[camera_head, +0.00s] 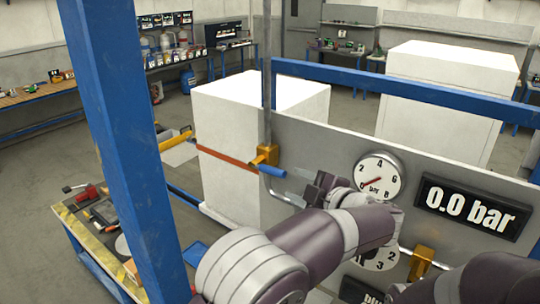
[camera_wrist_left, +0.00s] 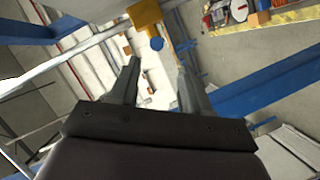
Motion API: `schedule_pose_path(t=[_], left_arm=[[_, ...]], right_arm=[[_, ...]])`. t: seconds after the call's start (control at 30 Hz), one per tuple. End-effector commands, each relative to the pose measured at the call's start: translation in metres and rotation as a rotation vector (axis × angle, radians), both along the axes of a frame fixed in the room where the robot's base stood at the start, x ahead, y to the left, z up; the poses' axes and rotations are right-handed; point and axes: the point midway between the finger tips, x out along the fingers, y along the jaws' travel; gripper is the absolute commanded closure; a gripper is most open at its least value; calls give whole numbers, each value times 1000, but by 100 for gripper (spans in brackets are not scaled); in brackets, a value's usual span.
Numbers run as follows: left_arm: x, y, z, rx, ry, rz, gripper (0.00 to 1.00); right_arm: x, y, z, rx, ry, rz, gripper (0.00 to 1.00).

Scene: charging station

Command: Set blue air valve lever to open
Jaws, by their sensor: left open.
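The blue air valve lever (camera_head: 272,171) sticks out to the right from a yellow valve body (camera_head: 265,155) at the foot of a vertical grey pipe. My left gripper (camera_head: 316,190) is just right of the lever and apart from it, open and empty. In the left wrist view the lever shows end-on as a blue knob (camera_wrist_left: 157,43) below the yellow valve body (camera_wrist_left: 145,13). It lies ahead of the gap between the open fingers of my left gripper (camera_wrist_left: 158,72). My right gripper is not in view; only part of my right arm shows at lower right.
A grey panel holds a round gauge (camera_head: 377,178), a display (camera_head: 472,208) reading 0.0 bar and another yellow valve (camera_head: 421,262). A blue post (camera_head: 112,110) stands at left, beside a tool table (camera_head: 75,232). White boxes (camera_head: 232,175) stand behind the panel.

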Motion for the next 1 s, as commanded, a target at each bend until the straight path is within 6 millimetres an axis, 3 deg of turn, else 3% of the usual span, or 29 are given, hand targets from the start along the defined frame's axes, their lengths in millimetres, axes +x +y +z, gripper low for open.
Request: schedule_pose_path(t=[0.2,0.4,0.8,0.93,1.0], left_arm=[[44,35,-5,4,3,3,53],[75,59,-16,2,1,0,53],[87,67,-24,1,0,-3,53],[87,67,-24,1,0,-3,95],[86,67,-24,1,0,-3,100]], right_arm=[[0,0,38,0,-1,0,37],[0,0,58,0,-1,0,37],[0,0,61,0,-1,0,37],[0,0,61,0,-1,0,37],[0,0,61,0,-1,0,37]])
